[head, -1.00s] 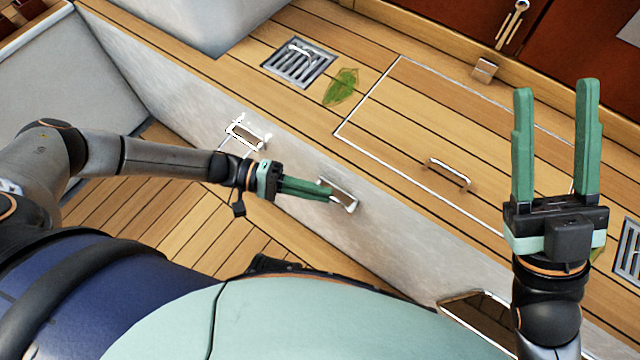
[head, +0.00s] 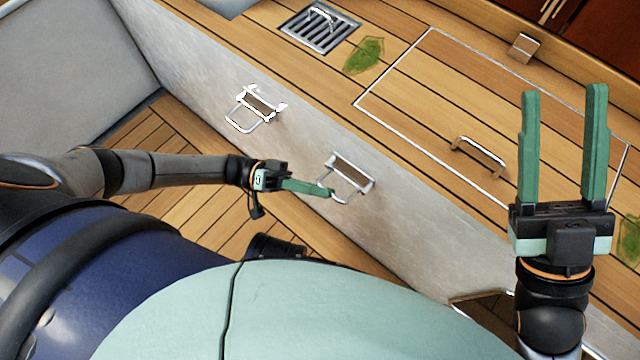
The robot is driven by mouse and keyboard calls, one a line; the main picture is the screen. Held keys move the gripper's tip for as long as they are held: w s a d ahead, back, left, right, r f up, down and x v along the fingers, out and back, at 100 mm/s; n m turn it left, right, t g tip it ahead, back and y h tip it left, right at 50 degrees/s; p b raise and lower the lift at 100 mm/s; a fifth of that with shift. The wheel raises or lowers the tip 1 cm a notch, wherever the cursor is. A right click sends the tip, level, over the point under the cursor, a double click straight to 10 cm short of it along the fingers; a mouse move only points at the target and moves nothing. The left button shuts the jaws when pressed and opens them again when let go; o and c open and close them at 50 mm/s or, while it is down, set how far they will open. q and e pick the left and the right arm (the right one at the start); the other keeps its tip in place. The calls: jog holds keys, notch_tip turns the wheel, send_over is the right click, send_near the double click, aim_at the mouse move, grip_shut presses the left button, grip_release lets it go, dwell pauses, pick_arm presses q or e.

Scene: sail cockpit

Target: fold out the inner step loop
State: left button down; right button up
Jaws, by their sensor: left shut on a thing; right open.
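Two metal step loops with wood treads are mounted on the white side wall. The left one (head: 237,126) hangs out from its tread. The right one, the loop in my grip (head: 350,197), stands out and down from its tread (head: 350,174). My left gripper (head: 330,192) is shut on the lower left part of this loop, and its fingertips hide a little of the bar. My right gripper (head: 560,95) is open and empty, fingers pointing up, over the deck at the right.
A hatch with a metal handle (head: 480,155) lies in the teak deck above the wall. A drain grate (head: 320,28) and a green leaf (head: 364,54) are beyond it. The wood floor (head: 190,210) below the wall is open at left.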

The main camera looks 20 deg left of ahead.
pick_arm(q)
jog(key=shift+f+m+g+h, duration=0.15)
jog(key=shift+f+m+g, duration=0.2)
jog(key=shift+m, duration=0.45)
jog(key=shift+f+m+g+h, duration=0.25)
jog(key=shift+m+g, duration=0.2)
jog(key=shift+m, duration=0.35)
jog(key=shift+f+m+g+h, duration=0.1)
jog(key=shift+f+m+g, duration=0.3)
jog(key=shift+m, duration=0.4)
jog(key=c, duration=1.2)
grip_release()
jog(key=shift+c, duration=0.2)
